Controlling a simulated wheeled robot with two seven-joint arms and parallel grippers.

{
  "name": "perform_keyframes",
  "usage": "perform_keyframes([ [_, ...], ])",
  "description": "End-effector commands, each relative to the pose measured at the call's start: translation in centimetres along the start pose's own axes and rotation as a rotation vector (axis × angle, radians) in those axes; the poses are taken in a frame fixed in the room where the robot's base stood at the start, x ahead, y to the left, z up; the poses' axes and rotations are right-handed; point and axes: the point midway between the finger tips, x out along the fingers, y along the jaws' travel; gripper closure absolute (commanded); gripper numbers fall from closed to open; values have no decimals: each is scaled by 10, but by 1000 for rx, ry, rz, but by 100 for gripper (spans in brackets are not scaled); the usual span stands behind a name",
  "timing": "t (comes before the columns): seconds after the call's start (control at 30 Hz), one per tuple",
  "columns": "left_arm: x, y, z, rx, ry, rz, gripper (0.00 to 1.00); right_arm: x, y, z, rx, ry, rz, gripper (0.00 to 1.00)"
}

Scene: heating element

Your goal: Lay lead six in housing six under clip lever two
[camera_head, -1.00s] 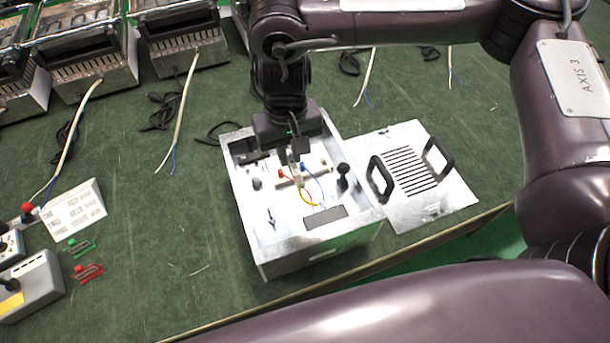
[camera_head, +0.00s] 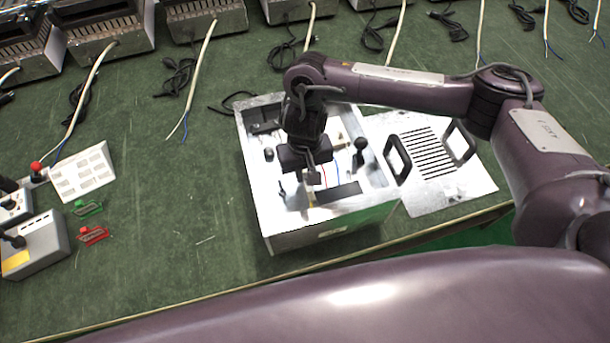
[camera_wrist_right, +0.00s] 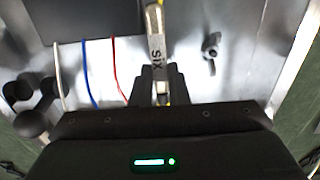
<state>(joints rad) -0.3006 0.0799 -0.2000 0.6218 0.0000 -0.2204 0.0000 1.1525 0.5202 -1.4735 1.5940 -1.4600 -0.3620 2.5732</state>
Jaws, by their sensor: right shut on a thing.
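My right gripper (camera_head: 310,190) is inside the open metal housing (camera_head: 268,215), near its front wall. In the right wrist view my right gripper (camera_wrist_right: 157,88) is shut on a lead (camera_wrist_right: 157,52) with a grey tag reading "SIX". Yellow shows at the lead's far end, by the top edge. A small grey lever-like fitting (camera_wrist_right: 212,46) stands on the housing floor, apart from and to the right of the lead. I cannot read any number on it. My arm hides part of the housing's inside. My left gripper is not in view.
Blue (camera_wrist_right: 88,70), red (camera_wrist_right: 115,70) and white (camera_wrist_right: 58,75) wires run left of the lead. A black knob (camera_head: 360,147) stands in the housing. A vented cover with handles (camera_head: 435,165) lies to the right. Control boxes and red and green clips (camera_head: 92,235) are left.

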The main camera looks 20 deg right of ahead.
Motion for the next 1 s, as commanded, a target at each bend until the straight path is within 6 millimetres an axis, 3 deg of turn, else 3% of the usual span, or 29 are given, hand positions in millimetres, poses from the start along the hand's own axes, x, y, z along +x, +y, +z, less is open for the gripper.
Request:
perform_keyframes([
  [0.1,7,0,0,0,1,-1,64,15,0,0,1,-1,0,100],
  [0.5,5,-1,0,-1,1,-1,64,17,0,0,0,-1,0,100],
  [0.53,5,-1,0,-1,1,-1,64,17,0,0,-1,0,0,83],
  [0.67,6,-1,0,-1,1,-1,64,17,0,0,-1,0,0,66],
  [1.0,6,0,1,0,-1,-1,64,15,0,0,0,1,0,64],
])
